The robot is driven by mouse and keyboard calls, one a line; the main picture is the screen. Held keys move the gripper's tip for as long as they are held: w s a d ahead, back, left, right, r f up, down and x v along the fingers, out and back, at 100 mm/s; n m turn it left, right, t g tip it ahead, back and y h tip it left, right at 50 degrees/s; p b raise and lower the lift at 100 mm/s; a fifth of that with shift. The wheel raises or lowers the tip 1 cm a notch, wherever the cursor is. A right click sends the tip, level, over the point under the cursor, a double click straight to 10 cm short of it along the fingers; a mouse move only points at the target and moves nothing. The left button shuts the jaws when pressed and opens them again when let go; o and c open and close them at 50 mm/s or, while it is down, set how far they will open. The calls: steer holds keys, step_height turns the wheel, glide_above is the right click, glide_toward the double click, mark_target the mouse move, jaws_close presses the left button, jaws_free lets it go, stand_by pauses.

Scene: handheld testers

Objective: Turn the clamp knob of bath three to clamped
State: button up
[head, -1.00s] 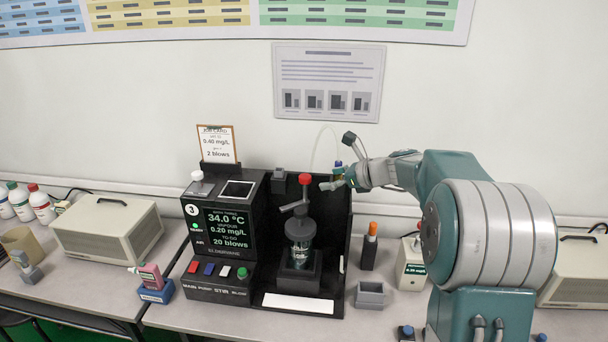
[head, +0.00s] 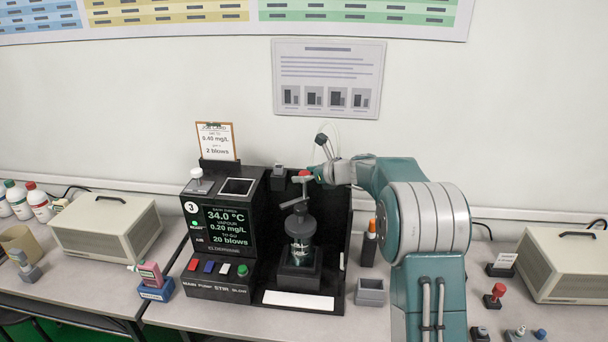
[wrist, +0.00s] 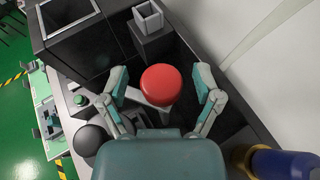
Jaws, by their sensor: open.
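Bath three (head: 192,208) is a black unit marked with a 3 and has a lit display. In its bay a glass vessel (head: 301,254) stands under a grey clamp arm (head: 294,203). The red clamp knob (head: 304,173) is at the top of the clamp. My gripper (head: 313,173) is at the knob in the head view and partly covers it. In the wrist view the round red knob (wrist: 161,84) lies between the two spread fingers (wrist: 161,80), with a gap on each side. A pale bar shows beneath the knob.
A grey open-topped block (wrist: 148,17) stands close beyond the knob. A blue and brass part (wrist: 285,163) is at lower right in the wrist view. The bay's black back panel (head: 339,205) is close by. An orange-topped bottle (head: 371,228) and grey box (head: 370,291) stand right of the bath.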

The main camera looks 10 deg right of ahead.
steer(key=shift+d, duration=0.15)
jaws_close()
steer(key=shift+n+g+y, duration=1.1)
steer(key=shift+n+g, duration=0.2)
steer(key=shift+n, duration=0.2)
jaws_free()
steer(key=shift+w, duration=0.1)
steer(key=shift+r, duration=0.1)
